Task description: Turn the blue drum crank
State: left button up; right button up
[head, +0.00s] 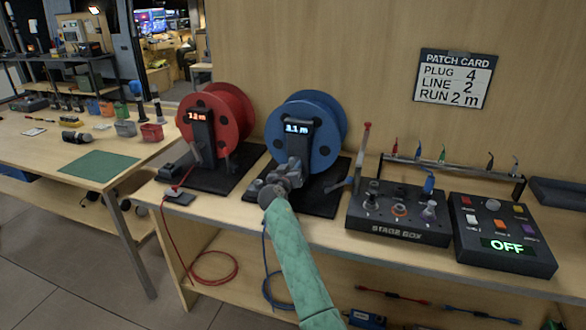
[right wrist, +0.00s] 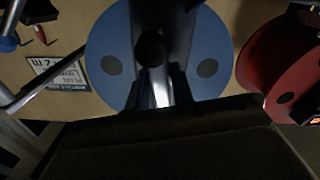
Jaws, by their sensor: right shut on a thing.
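The blue drum (head: 328,140) stands upright on a black base on the bench, with a dark post and a lit display (head: 297,127) reading about 1.1 m in front of it. My right gripper (head: 291,170) is low in front of this post. It is shut on what looks like the blue drum's crank, mostly hidden by the gripper in the head view. In the right wrist view a pale metal piece (right wrist: 161,92) lies between the dark fingers, with a dark round end (right wrist: 151,47) above and the blue drum (right wrist: 110,45) behind. My left gripper is out of view.
A red drum (head: 233,110) stands close on the left. A red-tipped lever (head: 361,155) rises on the right, beside the stage box (head: 398,228) and a control box (head: 505,262) reading OFF. A blue cable (head: 268,275) hangs below the bench edge.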

dwell(0.6)
jog(key=o, duration=0.8)
